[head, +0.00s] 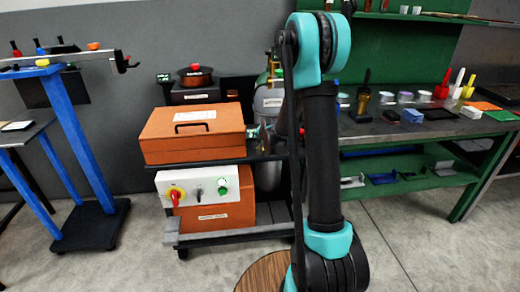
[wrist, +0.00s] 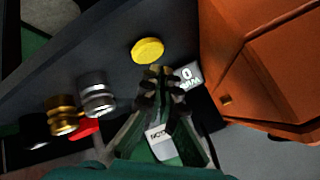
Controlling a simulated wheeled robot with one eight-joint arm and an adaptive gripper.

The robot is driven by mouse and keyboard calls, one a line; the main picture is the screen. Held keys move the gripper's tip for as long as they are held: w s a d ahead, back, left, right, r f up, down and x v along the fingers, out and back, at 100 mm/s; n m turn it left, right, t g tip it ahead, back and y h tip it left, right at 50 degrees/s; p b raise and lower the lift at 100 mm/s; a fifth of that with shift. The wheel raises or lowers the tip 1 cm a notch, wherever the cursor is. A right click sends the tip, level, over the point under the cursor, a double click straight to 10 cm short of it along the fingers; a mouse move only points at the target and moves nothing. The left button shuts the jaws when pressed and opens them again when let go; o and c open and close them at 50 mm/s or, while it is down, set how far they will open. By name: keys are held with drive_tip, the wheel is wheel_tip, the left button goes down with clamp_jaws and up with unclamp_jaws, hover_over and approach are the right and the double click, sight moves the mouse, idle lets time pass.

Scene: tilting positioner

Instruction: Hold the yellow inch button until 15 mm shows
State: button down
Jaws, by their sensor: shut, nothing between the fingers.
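The yellow inch button (wrist: 147,51) is a round disc on a dark panel in the upper middle of the wrist view. My gripper (wrist: 157,78) is shut and empty, with its fingertips just below the button in the picture. I cannot tell whether they touch it. A small white readout (wrist: 188,77) to the right of the fingertips appears to show 0 with MM, seen tilted. A white label (wrist: 160,142) shows between the fingers, its text partly hidden. In the head view my arm hides the button.
An orange box (wrist: 265,65) stands close on the right of the wrist view. Silver (wrist: 97,94) and brass (wrist: 64,114) fittings and a red part (wrist: 85,128) lie to the left. In the head view, an orange case (head: 195,135) sits on a dark cart left of my arm.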

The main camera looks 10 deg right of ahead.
drive_tip(key=shift+f, duration=0.2)
drive_tip(key=shift+f, duration=0.2)
drive_tip(key=shift+f, duration=0.45)
idle(1.0)
idle(1.7)
drive_tip(key=shift+r, duration=0.85)
drive_tip(key=shift+r, duration=2.55)
